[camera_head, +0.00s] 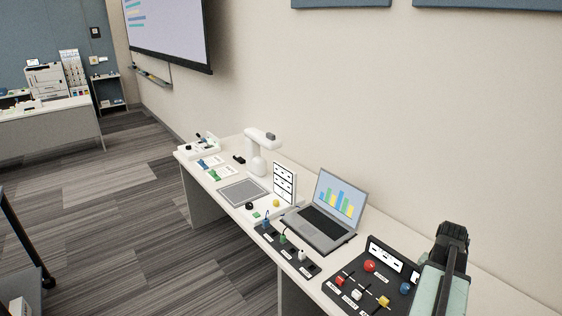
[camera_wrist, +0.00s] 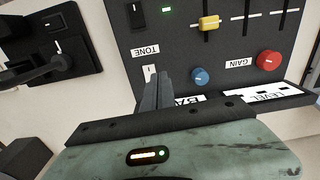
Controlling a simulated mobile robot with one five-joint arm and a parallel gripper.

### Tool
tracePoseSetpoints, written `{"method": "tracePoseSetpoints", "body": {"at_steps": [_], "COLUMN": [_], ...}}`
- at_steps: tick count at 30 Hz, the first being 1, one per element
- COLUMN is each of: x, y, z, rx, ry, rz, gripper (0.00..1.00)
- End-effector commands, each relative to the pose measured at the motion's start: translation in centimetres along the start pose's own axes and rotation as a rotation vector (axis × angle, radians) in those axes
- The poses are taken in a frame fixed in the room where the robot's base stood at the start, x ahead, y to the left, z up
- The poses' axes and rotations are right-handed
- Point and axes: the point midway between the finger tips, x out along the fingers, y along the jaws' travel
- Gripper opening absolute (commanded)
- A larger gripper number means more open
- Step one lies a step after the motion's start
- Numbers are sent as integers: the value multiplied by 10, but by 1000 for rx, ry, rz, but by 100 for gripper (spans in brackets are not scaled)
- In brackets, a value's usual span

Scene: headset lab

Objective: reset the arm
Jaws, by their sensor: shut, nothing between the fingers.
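In the wrist view my gripper (camera_wrist: 158,90) shows as grey fingers closed together with nothing between them. They are in front of a black control panel (camera_wrist: 190,55), whose labels appear upside down. I cannot tell whether the fingertips touch it. In the head view my pale green arm (camera_head: 440,290) with a dark upper part is at the lower right, beside the black control panel (camera_head: 330,289) on the long white table. The fingers cannot be made out there.
The panel carries a yellow slider (camera_wrist: 209,23), a blue knob (camera_wrist: 200,76) and a red knob (camera_wrist: 268,61). An open laptop (camera_head: 325,212), a white desk device (camera_head: 262,150) and a grey pad (camera_head: 243,192) stand along the table (camera_head: 226,205).

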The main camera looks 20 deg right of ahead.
Motion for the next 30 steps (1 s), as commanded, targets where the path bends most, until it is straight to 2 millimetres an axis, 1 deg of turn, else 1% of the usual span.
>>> {"method": "tracePoseSetpoints", "body": {"at_steps": [1,2,3,4,5,6,8,9,11,12,14,15,18,21,22,23,24,30], "x": [0,0,0,0,0,0,0,0,0,0,0,0,0,0,0,0,0,0], "y": [-30,-51,-81,-105,-129,-159,-200,-226,-261,-282,-308,-322,-345,-354,-353,-348,-345,-348], "z": [9,16,29,41,55,75,108,133,173,201,245,273,333,374,382,385,383,381], "rx": [-54,-92,-149,-196,-243,-306,-400,-467,-571,-642,-752,-822,-976,-1095,-1128,-1162,-1191,-1225], "ry": [0,0,0,0,0,0,0,0,0,0,0,0,0,0,0,0,0,0], "rz": [-1,-1,-1,-1,-1,0,0,0,0,0,0,0,0,0,0,1,0,0], "gripper": [0,0,0,0,0,0,0,0,0,0,0,0,0,0,0,0,0,0]}}
